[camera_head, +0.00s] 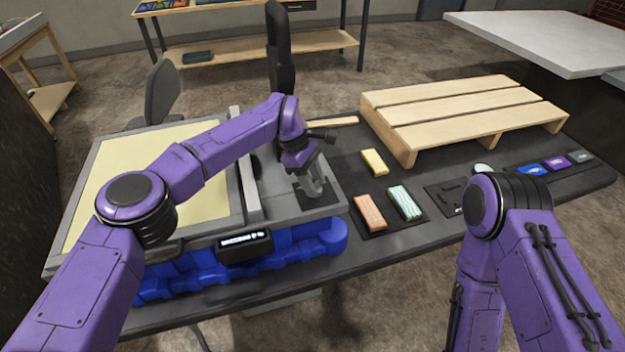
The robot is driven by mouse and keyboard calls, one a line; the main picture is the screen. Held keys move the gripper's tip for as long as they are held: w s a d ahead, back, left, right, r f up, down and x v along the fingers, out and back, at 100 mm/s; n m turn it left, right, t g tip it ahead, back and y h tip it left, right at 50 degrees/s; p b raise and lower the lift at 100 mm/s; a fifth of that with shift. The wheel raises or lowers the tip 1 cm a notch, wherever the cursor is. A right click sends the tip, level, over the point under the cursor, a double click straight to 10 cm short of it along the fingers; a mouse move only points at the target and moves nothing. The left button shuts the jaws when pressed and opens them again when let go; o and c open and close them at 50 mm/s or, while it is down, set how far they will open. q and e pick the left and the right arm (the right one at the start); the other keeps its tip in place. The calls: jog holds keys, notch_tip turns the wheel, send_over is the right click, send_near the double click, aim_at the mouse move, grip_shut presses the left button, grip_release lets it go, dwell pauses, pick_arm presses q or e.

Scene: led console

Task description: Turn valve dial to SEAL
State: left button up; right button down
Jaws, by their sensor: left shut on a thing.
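The grey console (255,222) with a large pale yellow panel (130,180) stands on the left part of the dark table. My left gripper (314,190) reaches down onto a dark square on the console's right side. It is shut on what appears to be the valve dial, which the fingers mostly hide. I cannot read the dial's setting or a SEAL mark. A small display (243,241) with lit text is on the console's front edge; the text is too small to read surely. My right arm is at the right, its gripper out of view.
Blue moulded parts (200,272) lie along the console's front. Yellow (375,162), orange (370,212) and green-white (405,202) blocks lie right of the console. A wooden pallet (470,115) stands behind them. Several small coloured items lie at the table's right end.

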pick_arm(q)
jog(key=shift+w+r+m, duration=0.1)
jog(key=shift+r+m, duration=0.05)
jog(key=shift+m, duration=0.15)
jog(key=o, duration=1.1)
jog(key=shift+c, duration=0.2)
jog(key=p+v, duration=0.7)
jog(key=v, duration=0.3)
jog(key=shift+r+p, duration=0.2)
jog(key=shift+p, duration=0.1)
jog(key=shift+a, duration=0.1)
